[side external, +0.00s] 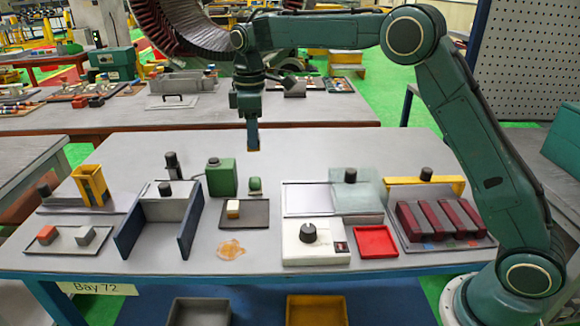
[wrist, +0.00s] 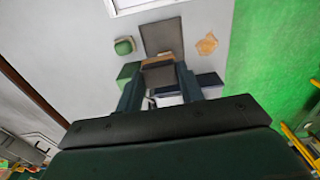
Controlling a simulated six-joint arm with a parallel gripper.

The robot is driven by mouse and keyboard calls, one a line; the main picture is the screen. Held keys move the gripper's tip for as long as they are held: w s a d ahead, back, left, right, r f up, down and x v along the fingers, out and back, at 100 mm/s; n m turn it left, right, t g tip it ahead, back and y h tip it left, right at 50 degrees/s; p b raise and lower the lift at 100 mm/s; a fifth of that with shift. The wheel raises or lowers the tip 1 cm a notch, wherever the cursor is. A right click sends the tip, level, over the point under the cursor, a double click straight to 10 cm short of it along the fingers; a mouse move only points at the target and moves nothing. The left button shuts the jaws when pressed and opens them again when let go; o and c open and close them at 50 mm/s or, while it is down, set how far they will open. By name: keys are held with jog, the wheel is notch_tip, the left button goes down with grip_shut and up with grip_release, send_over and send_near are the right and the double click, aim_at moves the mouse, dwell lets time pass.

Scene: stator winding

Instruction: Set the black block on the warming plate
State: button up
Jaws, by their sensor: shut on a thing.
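My gripper (side external: 253,143) is above the back middle of the bench in the side view, pointing down. In the wrist view its fingers (wrist: 160,82) are shut on a small dark block (wrist: 159,74) with a tan edge. In the side view the block (side external: 254,150) is a tiny tip mostly hidden by the fingers, clear of the bench. No label marks the warming plate. A flat dark plate (side external: 260,214) carries a cream block (side external: 233,208); the plate also shows beyond the fingers in the wrist view (wrist: 162,36). A white unit (side external: 300,252) with a black dial stands to its right.
A green machine (side external: 221,177) and small green piece (side external: 255,185) stand behind the dark plate. A blue-sided fixture (side external: 190,232) is left. An orange blob (side external: 231,249) lies in front. A red tray (side external: 376,241) and dark-red bars (side external: 440,221) are right.

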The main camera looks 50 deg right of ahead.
jog(key=s+d+f, duration=0.8)
jog(key=d+f, duration=0.2)
jog(key=d, duration=0.1)
jog(key=shift+f, duration=0.3)
jog(key=shift+s+f, duration=0.1)
jog(key=shift+f, duration=0.1)
jog(key=shift+f, duration=1.8)
jog(key=shift+f, duration=0.8)
dwell(0.7)
jog(key=o, duration=1.3)
